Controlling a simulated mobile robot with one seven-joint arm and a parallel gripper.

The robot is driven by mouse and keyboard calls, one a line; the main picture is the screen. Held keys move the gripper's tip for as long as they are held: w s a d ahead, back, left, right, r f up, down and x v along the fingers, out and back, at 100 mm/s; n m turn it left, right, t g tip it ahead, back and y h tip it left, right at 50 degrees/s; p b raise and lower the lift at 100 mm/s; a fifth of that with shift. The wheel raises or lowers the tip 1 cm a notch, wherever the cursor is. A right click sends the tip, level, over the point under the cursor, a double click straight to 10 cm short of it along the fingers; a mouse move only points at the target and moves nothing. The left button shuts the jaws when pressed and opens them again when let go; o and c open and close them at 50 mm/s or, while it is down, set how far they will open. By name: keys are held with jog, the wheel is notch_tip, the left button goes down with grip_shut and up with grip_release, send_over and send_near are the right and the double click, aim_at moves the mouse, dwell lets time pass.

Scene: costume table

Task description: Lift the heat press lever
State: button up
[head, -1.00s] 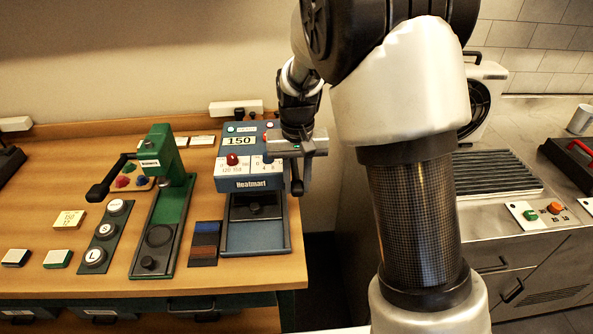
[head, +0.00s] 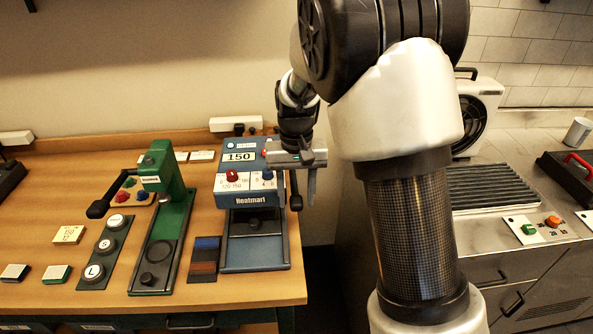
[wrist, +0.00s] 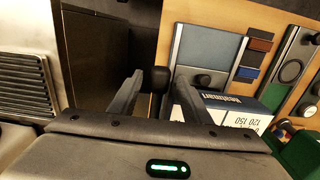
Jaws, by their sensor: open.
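The blue and white heat press (head: 252,179), marked Heatmart with a 150 display, stands at the right end of the wooden table. Its dark lever (head: 296,203) hangs down along the press's right side. My gripper (head: 304,187) is at the right side of the press, by the lever. The press body (wrist: 236,112) shows right of the fingers. I cannot tell whether a finger touches the knob.
A green press (head: 167,220) with a black handle stands to the left. A strip of round buttons (head: 105,246) and color swatches (head: 205,259) lie nearby. To the right are a gap and a metal counter (head: 497,232) with a grill.

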notch_tip(320, 180, up, 16)
jog(key=shift+r+p, duration=0.25)
jog(key=shift+p, duration=0.05)
jog(key=shift+w, duration=0.1)
jog(key=shift+c, duration=0.2)
